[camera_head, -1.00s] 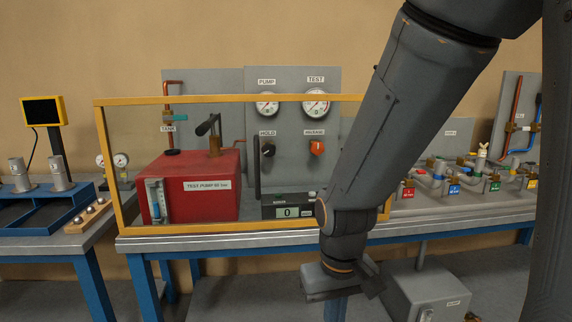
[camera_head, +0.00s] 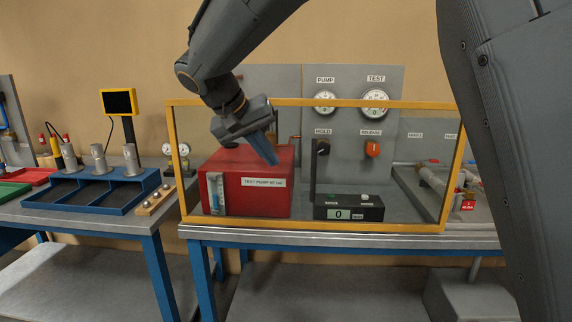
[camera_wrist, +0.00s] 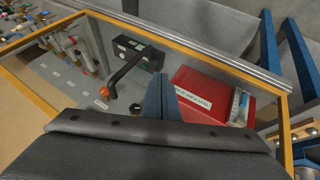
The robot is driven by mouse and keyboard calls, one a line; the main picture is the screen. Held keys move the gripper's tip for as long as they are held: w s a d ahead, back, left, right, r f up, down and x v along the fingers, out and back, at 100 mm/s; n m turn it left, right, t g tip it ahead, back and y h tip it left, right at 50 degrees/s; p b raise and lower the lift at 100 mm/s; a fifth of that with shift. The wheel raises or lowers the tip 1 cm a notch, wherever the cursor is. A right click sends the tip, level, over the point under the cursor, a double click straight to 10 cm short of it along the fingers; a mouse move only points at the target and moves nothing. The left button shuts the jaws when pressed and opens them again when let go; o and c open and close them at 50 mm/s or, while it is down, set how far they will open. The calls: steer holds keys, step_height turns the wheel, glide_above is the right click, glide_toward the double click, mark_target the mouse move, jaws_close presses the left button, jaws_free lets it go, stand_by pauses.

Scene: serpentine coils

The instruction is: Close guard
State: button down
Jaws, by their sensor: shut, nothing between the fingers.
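The guard (camera_head: 335,228) is a clear panel in a yellow frame. In the head view it stands across the front of the red test pump (camera_head: 245,197) and the gauge panel. Its frame also shows in the wrist view (camera_wrist: 190,52). My gripper (camera_head: 268,152) is shut and empty, pointing down over the red pump's top, near the upper left of the guard. It overlaps the frame's top bar in the picture. Its blue-grey fingers show in the wrist view (camera_wrist: 161,88). I cannot tell whether the fingertips touch the guard.
A blue rack (camera_head: 95,192) stands on the left bench. Pipes with a red tag (camera_head: 468,205) are at right.

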mark_target(301, 176)
steer(key=w+d+f+p, duration=0.1)
steer(key=d+f, duration=0.1)
steer(key=w+d+f+p, duration=0.1)
steer(key=w+d+f, duration=0.1)
steer(key=d+f, duration=0.1)
steer(key=w+d+f+p, duration=0.1)
steer(key=d+f+p, duration=0.1)
steer(key=d, duration=0.1)
steer(key=shift+w+f, duration=0.15)
steer(key=shift+f, duration=0.05)
stand_by(0.3)
